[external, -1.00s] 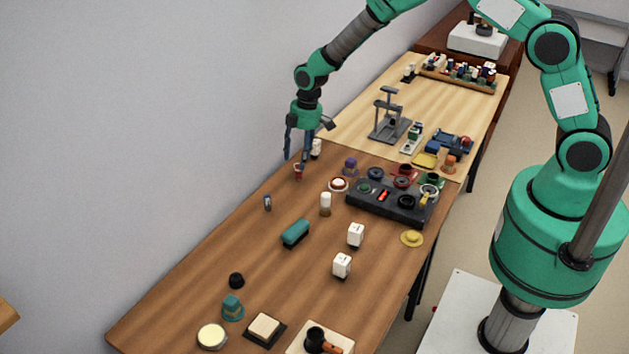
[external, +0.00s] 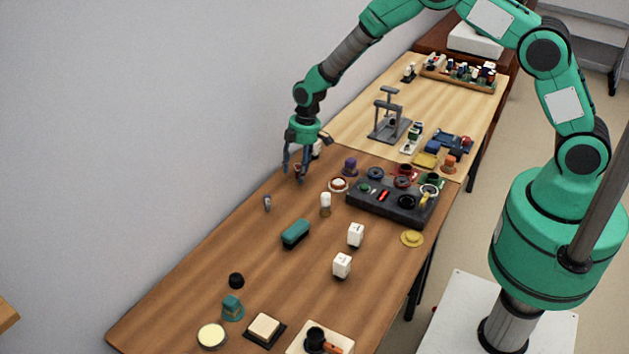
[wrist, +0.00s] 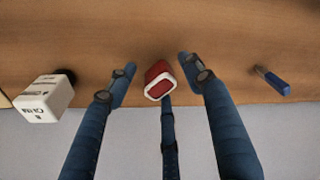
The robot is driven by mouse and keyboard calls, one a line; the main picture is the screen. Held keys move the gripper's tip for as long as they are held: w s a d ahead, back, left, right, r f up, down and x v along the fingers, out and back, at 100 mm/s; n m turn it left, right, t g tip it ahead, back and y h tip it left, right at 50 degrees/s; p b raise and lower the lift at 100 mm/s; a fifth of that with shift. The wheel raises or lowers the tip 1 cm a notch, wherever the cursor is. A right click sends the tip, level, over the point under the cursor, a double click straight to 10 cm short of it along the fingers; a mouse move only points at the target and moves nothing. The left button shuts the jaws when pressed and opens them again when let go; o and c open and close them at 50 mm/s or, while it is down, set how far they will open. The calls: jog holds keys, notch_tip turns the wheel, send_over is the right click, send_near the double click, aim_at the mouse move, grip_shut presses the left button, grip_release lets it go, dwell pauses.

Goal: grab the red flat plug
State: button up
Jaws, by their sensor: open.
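The red flat plug (wrist: 157,76) is red with a white rim around its end face. In the wrist view it stands on the brown table between the spread fingers of my gripper (wrist: 155,72), with bare table showing on both sides of it. In the external view my gripper (external: 294,176) is low over the far left edge of the brown table. There the plug (external: 298,169) is mostly hidden behind the fingers. My gripper is open, and the fingers do not appear to touch the plug.
A white printed block (wrist: 45,98) stands left of my gripper in the wrist view. A small blue item (wrist: 272,80) lies to the right. In the external view a white-topped round piece (external: 338,184) and a dark panel (external: 370,208) stand right of the gripper. The wall is close behind.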

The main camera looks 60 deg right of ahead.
aim_at(297, 167)
jog(key=c, duration=1.2)
jog(key=shift+c, duration=0.2)
jog(key=shift+r, duration=0.9)
notch_tip(297, 167, up, 2)
jog(key=shift+s+p, duration=0.1)
jog(key=shift+p, duration=0.3)
jog(key=s, duration=0.5)
jog(key=s+d, duration=0.1)
jog(key=s, duration=0.4)
jog(key=s+r+p, duration=0.1)
jog(key=s, duration=0.4)
jog(key=shift+s+d+r, duration=0.1)
jog(key=shift+s+d, duration=0.15)
jog(key=shift+s, duration=0.15)
